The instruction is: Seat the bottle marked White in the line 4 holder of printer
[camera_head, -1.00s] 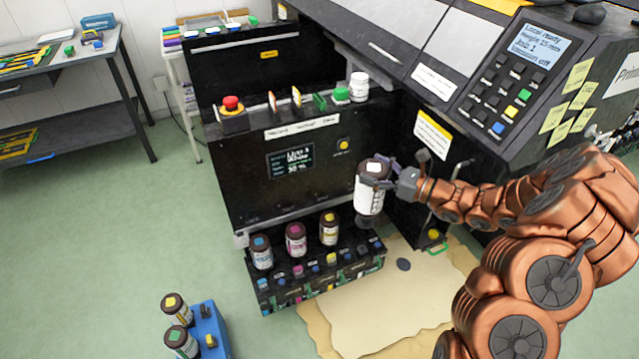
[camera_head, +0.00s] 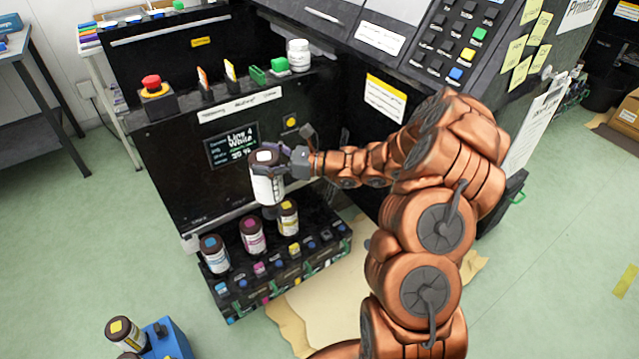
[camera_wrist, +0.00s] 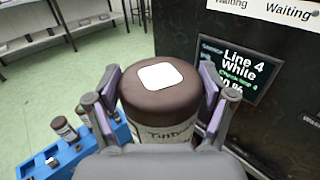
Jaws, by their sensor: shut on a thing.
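The White bottle (camera_head: 267,181) has a dark brown cap with a white square and a pale label. My gripper (camera_head: 283,160) is shut on it and holds it roughly upright, above and behind the yellow-marked bottle. In the wrist view the bottle (camera_wrist: 158,88) sits between both fingers of my gripper (camera_wrist: 158,100). The printer's holder rack (camera_head: 325,246) carries blue (camera_head: 214,253), magenta (camera_head: 252,236) and yellow (camera_head: 288,218) bottles, with empty spots in front. The line 4 holder itself cannot be made out; the held bottle may hide it.
A blue crate (camera_head: 168,342) with brown-capped bottles (camera_head: 122,331) stands on the floor at the lower left. A red button (camera_head: 152,83) and a white jar (camera_head: 298,54) are on the printer ledge. A stained sheet (camera_head: 300,312) lies beside the rack.

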